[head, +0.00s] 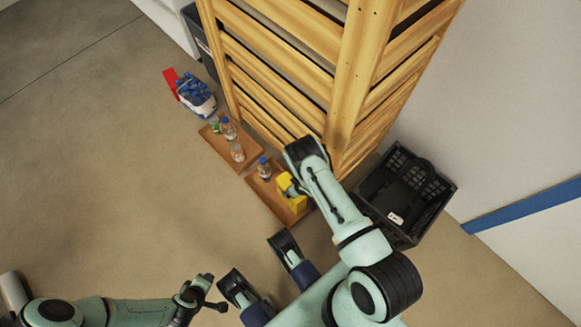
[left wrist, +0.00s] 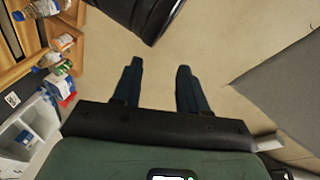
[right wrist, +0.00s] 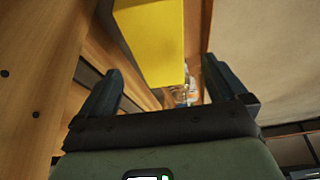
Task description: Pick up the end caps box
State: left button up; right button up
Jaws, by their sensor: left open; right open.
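A yellow box (head: 301,203), which I take to be the end caps box, stands on a low wooden board at the foot of the wooden rack. In the right wrist view the yellow box (right wrist: 152,40) fills the upper middle. My right gripper (right wrist: 158,66) is open, with the box ahead of and partly between its fingertips in that view. I cannot tell whether they touch it. My wrist hides part of this in the head view. My left gripper (left wrist: 160,64) is open and empty over the floor, away from the box.
A small bottle (head: 264,167) stands beside the yellow box. Several bottles stand on another wooden board (head: 248,158). A black crate (head: 440,195) stands right of my right arm.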

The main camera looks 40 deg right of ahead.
jog(key=shift+x, duration=0.75)
jog(key=shift+f+b, duration=0.25)
jog(key=shift+b, duration=0.05)
jog(key=b+x, duration=0.2)
jog(key=x, duration=0.2)
pick_arm(q)
jog(key=s+a+f+g, duration=0.1)
jog(key=s+f, duration=0.3)
jog(key=f, duration=0.1)
jog(key=shift+s+a+f+g, duration=0.2)
jog(key=shift+s+g, duration=0.05)
jog(key=shift+g, duration=0.15)
pick_arm(e)
jog(key=shift+w+f, duration=0.15)
jog(key=shift+f, duration=0.2)
pick_arm(q)
jog(key=shift+f+b, duration=0.3)
jog(key=shift+b, duration=0.2)
pick_arm(e)
jog(key=shift+f, duration=0.2)
jog(key=c, duration=1.8)
pick_arm(q)
jog(key=shift+r, duration=0.15)
pick_arm(e)
jog(key=shift+r, duration=0.1)
